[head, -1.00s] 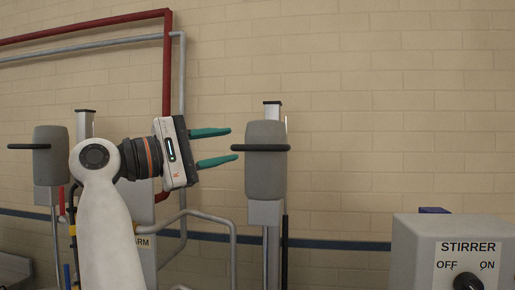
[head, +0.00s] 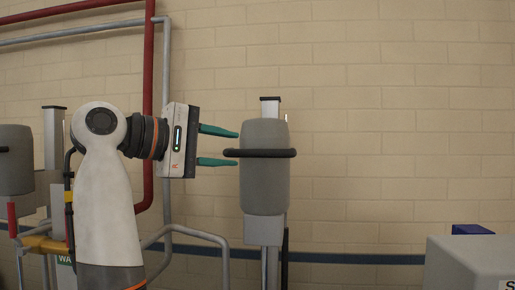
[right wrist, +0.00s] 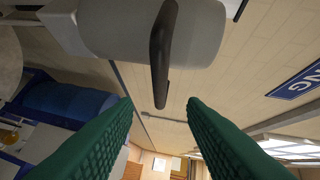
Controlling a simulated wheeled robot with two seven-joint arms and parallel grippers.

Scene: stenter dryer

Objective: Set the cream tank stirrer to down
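A grey stirrer head (head: 264,190) with a black bar handle (head: 270,153) stands on a post in the middle of the head view. No label shows whether it is the cream tank's. My right gripper (head: 237,148) is open, with its teal fingers pointing right at the handle's left end. In the head view that end appears between the fingertips. In the right wrist view the handle (right wrist: 162,55) hangs from the grey body (right wrist: 195,30), its end in line with the gap between the fingers (right wrist: 157,105); contact cannot be told. My left gripper is out of view.
A second grey stirrer head (head: 15,170) stands at the left edge. Red pipes (head: 148,100) and grey pipes (head: 167,80) run along the brick wall behind my arm. A grey control box (head: 465,262) is at the lower right. The wall area between is clear.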

